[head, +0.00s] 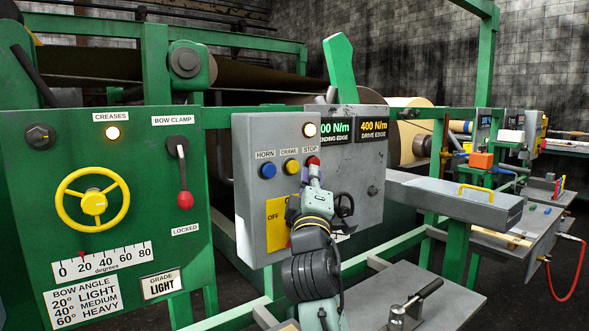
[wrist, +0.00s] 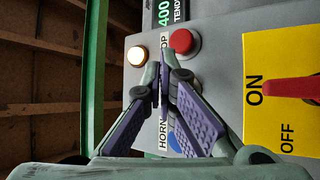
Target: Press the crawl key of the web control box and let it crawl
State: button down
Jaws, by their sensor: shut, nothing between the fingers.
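The grey web control box (head: 255,150) carries a blue HORN key (head: 267,171), a yellow CRAWL key (head: 291,166) and a red STOP key (head: 313,161). My gripper (head: 314,173) is shut and empty in front of the box, just below STOP in the head view. In the wrist view my gripper's tips (wrist: 160,72) meet between the red STOP key (wrist: 184,42) and the blue HORN key (wrist: 174,141). The fingers hide the CRAWL key there. I cannot tell whether the tips touch anything. A lit lamp (head: 310,129) sits above the keys.
A yellow ON/OFF plate with a red switch lever (wrist: 295,88) is close to my gripper. The green panel (head: 140,225) with a yellow wheel (head: 94,204) stands at left. A grey bench (head: 450,300) lies at lower right.

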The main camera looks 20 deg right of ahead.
jog(key=s, duration=0.1)
jog(key=s+d, duration=0.1)
jog(key=s, duration=0.1)
jog(key=shift+s, duration=0.2)
dwell(0.5)
